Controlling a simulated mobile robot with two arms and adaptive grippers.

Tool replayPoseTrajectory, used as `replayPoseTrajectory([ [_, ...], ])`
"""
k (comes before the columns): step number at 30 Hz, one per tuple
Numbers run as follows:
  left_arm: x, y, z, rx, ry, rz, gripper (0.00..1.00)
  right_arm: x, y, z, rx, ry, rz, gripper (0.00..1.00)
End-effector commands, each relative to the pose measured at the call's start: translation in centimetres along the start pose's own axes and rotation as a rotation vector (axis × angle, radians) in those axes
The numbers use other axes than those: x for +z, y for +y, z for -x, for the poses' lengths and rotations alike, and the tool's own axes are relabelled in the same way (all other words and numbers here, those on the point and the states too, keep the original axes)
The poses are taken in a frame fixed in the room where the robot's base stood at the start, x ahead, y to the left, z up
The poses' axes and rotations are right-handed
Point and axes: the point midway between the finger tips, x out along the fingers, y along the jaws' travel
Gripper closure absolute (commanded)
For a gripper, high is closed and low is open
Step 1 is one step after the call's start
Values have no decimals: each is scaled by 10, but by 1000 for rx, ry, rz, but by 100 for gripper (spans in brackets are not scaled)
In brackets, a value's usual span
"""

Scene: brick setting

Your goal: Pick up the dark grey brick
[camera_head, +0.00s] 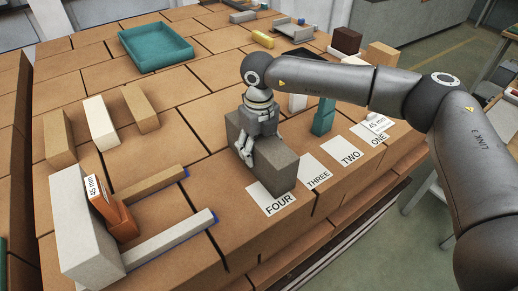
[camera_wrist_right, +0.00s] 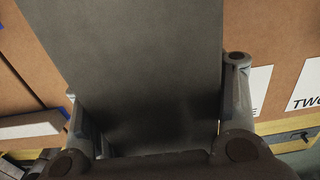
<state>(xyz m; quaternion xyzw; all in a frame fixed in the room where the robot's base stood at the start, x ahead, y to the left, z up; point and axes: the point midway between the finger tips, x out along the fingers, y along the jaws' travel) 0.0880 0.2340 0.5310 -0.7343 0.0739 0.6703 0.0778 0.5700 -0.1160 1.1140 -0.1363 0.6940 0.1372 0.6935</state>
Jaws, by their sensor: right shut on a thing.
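In the right wrist view the dark grey brick (camera_wrist_right: 140,65) fills the middle, between the two fingers of my right gripper (camera_wrist_right: 160,105). I cannot tell whether the brick touches the surface or is slightly above it. My left gripper is not in view.
A teal tray (camera_head: 155,46) is at the back. A light grey block (camera_head: 88,247) and an orange block (camera_head: 113,212) stand at front left.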

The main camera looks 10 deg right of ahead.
Motion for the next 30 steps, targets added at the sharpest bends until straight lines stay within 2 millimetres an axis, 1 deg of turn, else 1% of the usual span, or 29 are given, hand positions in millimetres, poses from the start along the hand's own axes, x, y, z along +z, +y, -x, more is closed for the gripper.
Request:
replayPoseTrajectory([
  [8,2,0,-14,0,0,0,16,2,0,13,1,-8,0,100],
  [13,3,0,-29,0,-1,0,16,2,0,30,0,-8,0,100],
  [20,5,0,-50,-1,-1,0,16,-29,9,67,0,-11,3,100],
  [24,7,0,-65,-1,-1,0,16,-54,16,91,-1,-9,3,100],
  [30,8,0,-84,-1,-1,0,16,-94,28,108,-2,-8,3,100],
])
